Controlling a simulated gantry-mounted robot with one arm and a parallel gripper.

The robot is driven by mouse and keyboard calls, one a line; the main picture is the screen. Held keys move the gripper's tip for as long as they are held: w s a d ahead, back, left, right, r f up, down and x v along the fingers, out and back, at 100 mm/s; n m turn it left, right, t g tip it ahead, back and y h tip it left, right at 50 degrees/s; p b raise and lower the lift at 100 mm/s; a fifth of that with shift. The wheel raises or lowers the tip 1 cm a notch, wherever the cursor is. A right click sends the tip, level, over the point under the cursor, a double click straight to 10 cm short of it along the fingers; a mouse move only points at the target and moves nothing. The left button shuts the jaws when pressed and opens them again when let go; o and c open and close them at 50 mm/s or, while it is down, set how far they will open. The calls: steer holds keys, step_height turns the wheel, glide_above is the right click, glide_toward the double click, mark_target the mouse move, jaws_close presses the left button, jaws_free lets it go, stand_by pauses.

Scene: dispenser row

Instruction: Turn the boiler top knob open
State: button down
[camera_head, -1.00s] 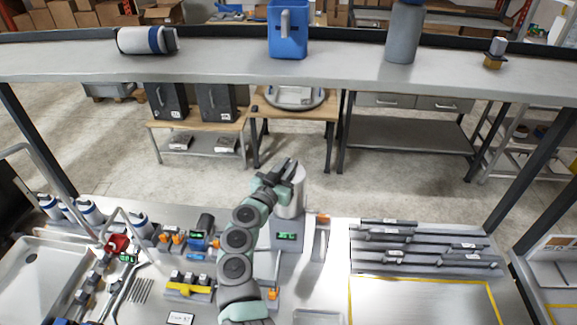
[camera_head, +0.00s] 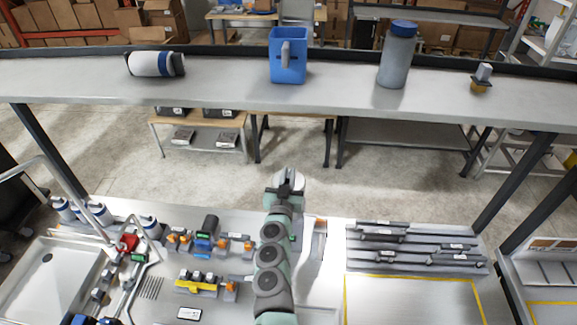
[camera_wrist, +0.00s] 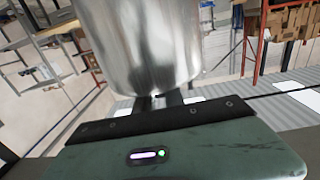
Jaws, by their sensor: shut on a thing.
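The boiler is a shiny metal cylinder (camera_head: 288,175) near the back of the counter, partly hidden by my arm. In the wrist view its curved metal body (camera_wrist: 140,45) fills the upper middle. My gripper (camera_head: 285,189) is at the boiler's near side in the head view. In the wrist view the dark fingers of my gripper (camera_wrist: 160,98) meet the cylinder's lower edge in the picture. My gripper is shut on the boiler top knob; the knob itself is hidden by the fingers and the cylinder.
A raised shelf (camera_head: 340,100) crosses behind, holding a blue container (camera_head: 289,60) and a grey bottle (camera_head: 396,60). Dispensers (camera_head: 208,240) stand left of my arm, with a sink (camera_head: 45,285) further left. Stepped grey racks (camera_head: 420,248) are on the right.

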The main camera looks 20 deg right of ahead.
steer(key=shift+r+n+y, duration=0.1)
steer(key=shift+n+y, duration=0.2)
steer(key=shift+y, duration=0.2)
steer(key=c, duration=1.4)
jaws_free()
steer(key=shift+c, duration=0.2)
steer(key=shift+s, duration=0.1)
steer(key=p+v, duration=0.1)
steer(key=v, duration=0.9)
steer(key=shift+s+a+f, duration=0.2)
steer(key=shift+s+f, duration=0.05)
steer(key=shift+s, duration=0.05)
